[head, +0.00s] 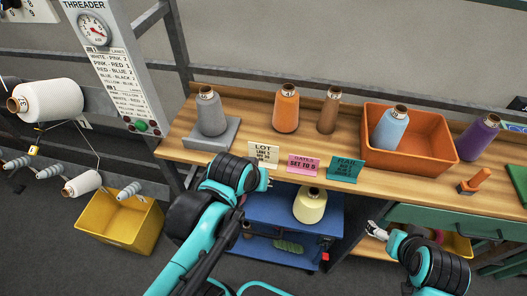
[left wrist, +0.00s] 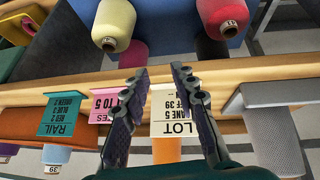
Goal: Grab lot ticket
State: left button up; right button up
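The cream lot ticket (head: 263,154) stands at the front edge of the wooden shelf, left of a pink ticket (head: 303,165) and a green ticket (head: 344,169). My left gripper (head: 266,180) is just below and in front of it. In the left wrist view, which looks upside down, the left gripper (left wrist: 160,72) has its two fingers apart with nothing gripped. The lot ticket (left wrist: 176,116) shows between the fingers, partly covered by the right one; whether they touch it I cannot tell. My right gripper (head: 376,231) is low in front of the green drawer; its fingers are too small to read.
On the shelf (head: 185,142) stand a grey cone on a grey block (head: 211,136), orange (head: 286,110) and brown (head: 328,112) cones, and an orange bin (head: 410,155) holding a blue cone. A blue cart (head: 268,211) with a yellow cone (head: 310,205) sits below.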

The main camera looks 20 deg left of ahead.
pick_arm(q)
jog(key=w+a+r+n+g+p, duration=0.1)
jog(key=w+r+n+g+p, duration=0.1)
jog(key=n+p, duration=0.3)
jog(key=w+a+r+n+g+p, duration=0.1)
jog(key=w+r+n+g+p, duration=0.1)
jog(key=w+r+n+p, duration=0.2)
jog(key=w+a+r+n+g+p, duration=0.1)
jog(key=w+r+n+g+p, duration=0.1)
jog(key=n+p, duration=0.4)
jog(key=shift+w+a+r+n+p, duration=0.2)
jog(key=shift+w+r+n, duration=0.1)
jog(key=shift+r+n, duration=0.2)
jog(key=shift+w+a+r+n+p, duration=0.1)
jog(key=shift+w+r+n+p, duration=0.15)
jog(key=shift+r+n, duration=0.25)
jog(key=shift+f, duration=0.35)
jog(key=b, duration=0.1)
send_over(263, 162)
notch_tip(263, 162, down, 8)
jog(key=shift+w+r, duration=0.1)
jog(key=shift+r, duration=0.1)
grip_shut()
